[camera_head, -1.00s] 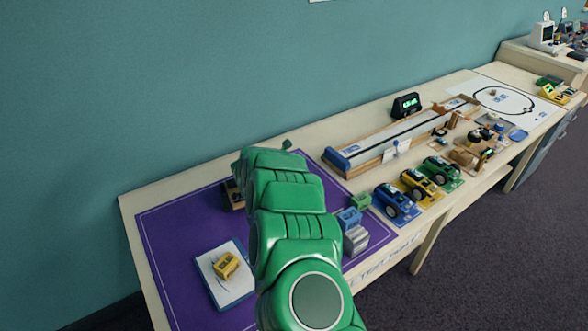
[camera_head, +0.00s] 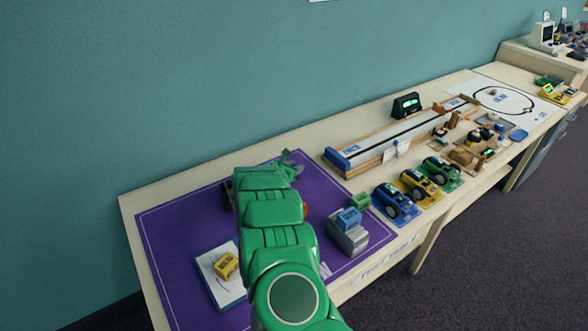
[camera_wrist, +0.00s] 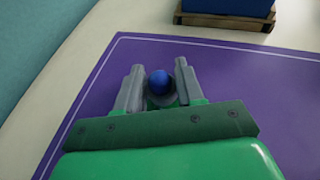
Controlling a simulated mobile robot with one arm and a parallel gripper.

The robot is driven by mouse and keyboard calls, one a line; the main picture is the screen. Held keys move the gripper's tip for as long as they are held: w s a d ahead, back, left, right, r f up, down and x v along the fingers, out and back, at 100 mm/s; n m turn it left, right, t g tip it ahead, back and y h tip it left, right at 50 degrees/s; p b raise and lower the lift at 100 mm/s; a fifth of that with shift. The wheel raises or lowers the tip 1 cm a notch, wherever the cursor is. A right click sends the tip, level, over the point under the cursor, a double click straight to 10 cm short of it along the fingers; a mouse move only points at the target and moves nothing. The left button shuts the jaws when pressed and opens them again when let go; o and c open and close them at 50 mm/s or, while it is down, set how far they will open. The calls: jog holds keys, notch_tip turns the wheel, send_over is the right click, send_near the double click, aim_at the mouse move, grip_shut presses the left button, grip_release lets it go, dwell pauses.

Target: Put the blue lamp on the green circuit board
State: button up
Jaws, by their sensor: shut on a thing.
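My gripper (camera_wrist: 158,82) is shut on the blue lamp (camera_wrist: 158,80), a round blue bulb on a grey base. In the head view my gripper (camera_head: 290,160) is over the far right part of the purple mat (camera_head: 180,235), and the lamp cannot be made out there. I cannot make out the green circuit board for sure; my green arm covers the middle of the mat. A small green block (camera_head: 361,200) sits at the mat's right edge.
A yellow block (camera_head: 227,264) rests on a white pad. A blue block (camera_head: 348,217) sits on a grey one at right. Toy cars (camera_head: 397,203) and a long track (camera_head: 390,142) with a blue end are further right. The wrist view shows bare mat ahead of the fingers.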

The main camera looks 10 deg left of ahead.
jog(key=shift+f, duration=0.25)
jog(key=shift+f, duration=0.1)
jog(key=o, duration=1)
jog(key=shift+v, duration=6.05)
